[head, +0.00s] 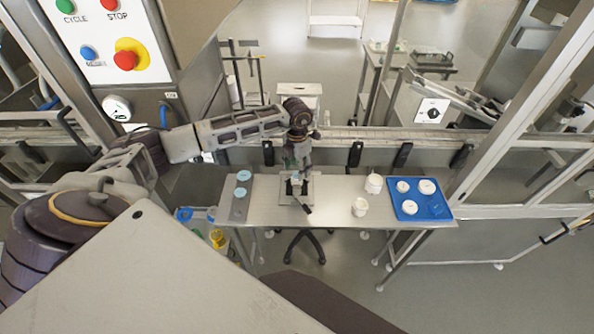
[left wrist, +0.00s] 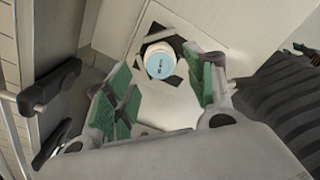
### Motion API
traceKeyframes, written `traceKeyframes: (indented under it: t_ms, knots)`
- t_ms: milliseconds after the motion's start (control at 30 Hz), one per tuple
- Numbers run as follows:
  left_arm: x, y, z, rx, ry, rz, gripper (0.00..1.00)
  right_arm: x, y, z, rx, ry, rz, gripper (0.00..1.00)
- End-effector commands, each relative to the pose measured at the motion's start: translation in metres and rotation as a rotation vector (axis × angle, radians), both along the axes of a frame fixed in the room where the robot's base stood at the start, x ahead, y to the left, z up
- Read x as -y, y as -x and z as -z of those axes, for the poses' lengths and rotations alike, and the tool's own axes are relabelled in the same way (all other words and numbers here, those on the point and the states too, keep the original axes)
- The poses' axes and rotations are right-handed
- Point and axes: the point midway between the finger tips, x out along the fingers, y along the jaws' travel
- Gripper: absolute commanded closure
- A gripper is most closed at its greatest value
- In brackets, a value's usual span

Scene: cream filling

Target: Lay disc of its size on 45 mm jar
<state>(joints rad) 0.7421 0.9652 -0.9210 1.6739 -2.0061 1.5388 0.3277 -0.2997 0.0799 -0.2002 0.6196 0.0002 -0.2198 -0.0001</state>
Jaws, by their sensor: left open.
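In the left wrist view a round light-blue disc (left wrist: 161,64) with a small dark mark lies on top of a white jar. The jar sits in a dark holder on a pale plate. My left gripper (left wrist: 160,108) is open, its green-padded fingers apart, with the disc beyond and between them; nothing is held. In the head view the left gripper (head: 297,166) hangs over the holder plate (head: 312,192) at mid-table and largely hides the jar. Two light-blue discs (head: 244,175) (head: 240,191) lie on a grey strip at the left. My right gripper is not in view.
A blue tray (head: 436,210) with several white jars stands at the table's right end. Two white jars (head: 374,183) (head: 360,208) stand left of it. The tabletop (head: 335,212) between holder and jars is clear. A rail with dark clamps runs behind the table.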

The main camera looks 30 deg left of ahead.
Motion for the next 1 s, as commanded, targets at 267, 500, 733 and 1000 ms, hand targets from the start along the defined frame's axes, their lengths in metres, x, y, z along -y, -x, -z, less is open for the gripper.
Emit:
traceKeyframes:
  t_ms: [267,500,733,1000]
  knots:
    - [0.0,0.0,-0.041,0.002,-0.001,0.001,0.45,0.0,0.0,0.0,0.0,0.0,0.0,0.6]
    - [0.0,0.0,-0.076,0.002,0.0,0.0,0.45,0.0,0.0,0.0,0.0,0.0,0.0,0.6]
    - [-0.001,0.0,-0.093,0.0,0.0,0.0,0.45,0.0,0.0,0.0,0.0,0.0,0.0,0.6]
    - [-0.001,0.0,-0.097,-0.001,0.0,0.0,0.45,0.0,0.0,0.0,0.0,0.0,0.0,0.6]
